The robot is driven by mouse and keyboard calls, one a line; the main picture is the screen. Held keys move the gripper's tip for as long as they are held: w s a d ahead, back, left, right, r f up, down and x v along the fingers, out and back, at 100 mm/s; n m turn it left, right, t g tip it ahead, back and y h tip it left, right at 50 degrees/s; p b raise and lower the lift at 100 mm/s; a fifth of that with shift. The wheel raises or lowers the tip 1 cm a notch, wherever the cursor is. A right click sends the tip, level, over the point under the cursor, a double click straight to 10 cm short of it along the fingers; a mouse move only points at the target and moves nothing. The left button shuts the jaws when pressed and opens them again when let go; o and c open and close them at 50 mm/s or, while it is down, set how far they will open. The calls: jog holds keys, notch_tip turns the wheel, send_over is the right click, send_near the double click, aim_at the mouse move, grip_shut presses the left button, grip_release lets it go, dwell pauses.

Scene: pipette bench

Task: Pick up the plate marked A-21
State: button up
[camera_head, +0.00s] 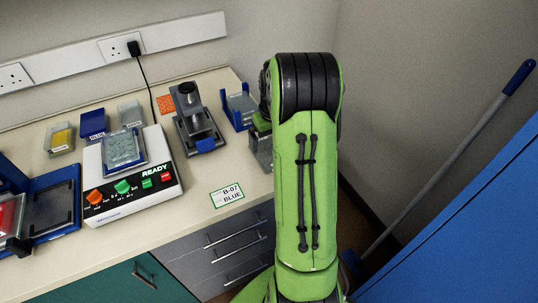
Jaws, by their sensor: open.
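No label reading A-21 is legible. A clear well plate in a blue frame (124,149) sits on top of the white machine. Small labelled containers stand behind it: one yellow (61,138), one blue (93,124), one grey (131,114); their labels are too small to read surely. A blue holder with a grey piece (240,106) stands near the bench's right end, partly behind my arm. My gripper (261,148) shows only in part at the left edge of my green arm, by the bench's right edge. It is open; its fingertips are mostly hidden, and I see nothing held.
The white machine (113,204) shows READY and coloured buttons. A card reading B-07 BLUE (227,195) lies at the front edge. A grey stand device (190,118) and an orange pad (166,103) are behind. A blue device (62,184) is left. A mop handle (455,140) leans at right.

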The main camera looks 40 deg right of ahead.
aim_at(269, 152)
jog(key=f, duration=0.4)
jog(key=shift+w+f+b, duration=0.15)
jog(key=shift+w+b, duration=0.1)
jog(key=shift+b, duration=0.1)
jog(key=c, duration=0.7)
notch_tip(269, 152, up, 10)
jog(key=shift+r+p, duration=0.1)
jog(key=shift+p, duration=1.05)
jog(key=shift+c, duration=0.2)
notch_tip(269, 152, up, 3)
jog(key=p, duration=0.3)
